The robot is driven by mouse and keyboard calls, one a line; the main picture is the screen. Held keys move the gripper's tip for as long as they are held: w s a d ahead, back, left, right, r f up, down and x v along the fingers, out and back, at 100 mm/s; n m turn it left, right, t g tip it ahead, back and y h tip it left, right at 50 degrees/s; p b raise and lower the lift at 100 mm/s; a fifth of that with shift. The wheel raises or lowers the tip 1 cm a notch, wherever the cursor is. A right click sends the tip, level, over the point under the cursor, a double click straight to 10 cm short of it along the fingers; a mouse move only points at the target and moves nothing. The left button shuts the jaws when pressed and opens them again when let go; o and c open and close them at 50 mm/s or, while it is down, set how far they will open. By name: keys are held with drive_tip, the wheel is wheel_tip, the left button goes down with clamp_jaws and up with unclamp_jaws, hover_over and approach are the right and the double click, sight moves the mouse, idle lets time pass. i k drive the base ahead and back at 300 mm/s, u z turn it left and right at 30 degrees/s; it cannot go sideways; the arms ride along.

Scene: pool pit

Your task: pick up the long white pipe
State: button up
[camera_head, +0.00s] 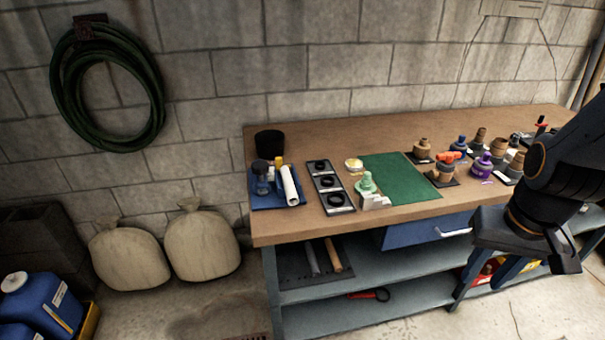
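The long white pipe (290,186) lies tilted on a blue tray (264,203) at the left end of the workbench. It rests beside a dark blue fitting and a small yellow-topped item. My gripper (527,246) is at the right side of the picture, in front of the bench's right part and well away from the pipe. Its fingers are dark and seen at an angle, so I cannot tell whether they are open or shut. I see nothing held in it.
A black cup (269,143) stands behind the tray. A tray with black rings (331,187) and a green mat (400,178) lie to the right. Several fittings, including a purple one (482,165), crowd the bench's right part. A drawer (428,232) is below the bench top.

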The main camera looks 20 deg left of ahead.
sight(292, 195)
drive_tip(key=u, duration=0.25)
drive_tip(key=i, duration=0.55)
drive_tip(key=u, duration=0.95)
drive_tip(key=i, duration=0.4)
drive_tip(key=u, duration=0.4)
